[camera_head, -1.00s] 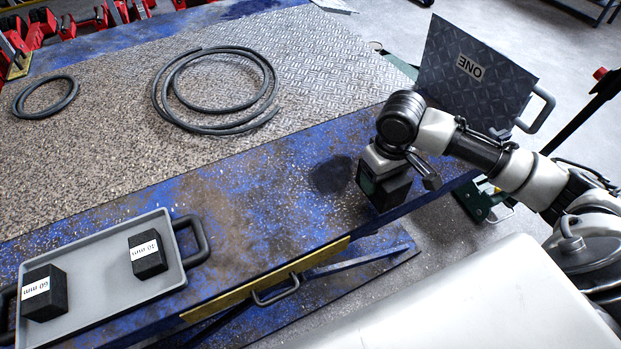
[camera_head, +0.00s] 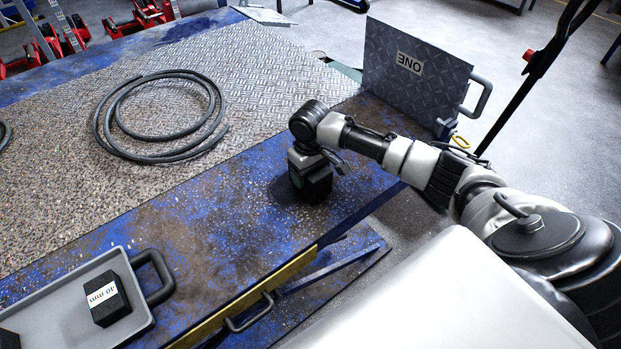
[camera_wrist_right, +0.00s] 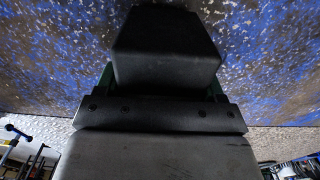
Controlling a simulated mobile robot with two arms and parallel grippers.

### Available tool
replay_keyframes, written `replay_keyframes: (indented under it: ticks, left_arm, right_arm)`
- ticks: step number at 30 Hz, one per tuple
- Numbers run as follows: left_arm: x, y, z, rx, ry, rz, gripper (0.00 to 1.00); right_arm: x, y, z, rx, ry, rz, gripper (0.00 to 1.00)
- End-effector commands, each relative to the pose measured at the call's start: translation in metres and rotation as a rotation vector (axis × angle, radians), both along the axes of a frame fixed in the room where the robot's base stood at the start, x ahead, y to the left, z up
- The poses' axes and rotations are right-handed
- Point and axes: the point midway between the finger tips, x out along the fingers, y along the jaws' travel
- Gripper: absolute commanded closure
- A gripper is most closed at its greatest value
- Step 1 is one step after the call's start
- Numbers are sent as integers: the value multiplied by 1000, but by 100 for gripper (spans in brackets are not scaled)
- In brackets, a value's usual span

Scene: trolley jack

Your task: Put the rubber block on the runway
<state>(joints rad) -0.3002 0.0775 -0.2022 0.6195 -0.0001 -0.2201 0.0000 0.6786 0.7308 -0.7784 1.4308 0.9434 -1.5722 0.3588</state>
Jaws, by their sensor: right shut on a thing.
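My right gripper (camera_head: 306,170) is shut on a black rubber block (camera_head: 317,186), pointing down over the blue, worn runway (camera_head: 215,215). The block is over or beside a dark patch on the runway; I cannot tell whether it touches the surface. In the right wrist view the block (camera_wrist_right: 165,48) sits between the fingers, with speckled blue surface around it. My left gripper is not in view.
A coiled dark hose (camera_head: 160,118) lies on the diamond plate (camera_head: 255,75). A yellow edge strip with a handle (camera_head: 248,312) is in front. The runway between tray and gripper is clear.

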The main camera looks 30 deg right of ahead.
Motion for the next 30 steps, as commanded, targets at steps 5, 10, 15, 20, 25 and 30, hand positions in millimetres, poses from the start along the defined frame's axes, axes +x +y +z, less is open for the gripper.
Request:
replay_keyframes:
  ticks: [5,10,15,20,25,30]
  left_arm:
    - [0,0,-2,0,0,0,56]
    - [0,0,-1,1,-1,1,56]
    - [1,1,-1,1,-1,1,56]
    - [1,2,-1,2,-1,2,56]
    - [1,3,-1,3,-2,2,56]
    - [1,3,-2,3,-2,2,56]
  right_arm:
    - [0,0,-22,0,-2,-1,77]
    - [0,0,-22,0,-3,-1,77]
    - [0,0,-24,1,-2,-1,77]
    - [0,0,-26,0,0,0,8]
    - [0,0,-26,0,0,0,5]
    - [0,0,-23,-1,-2,-1,5]
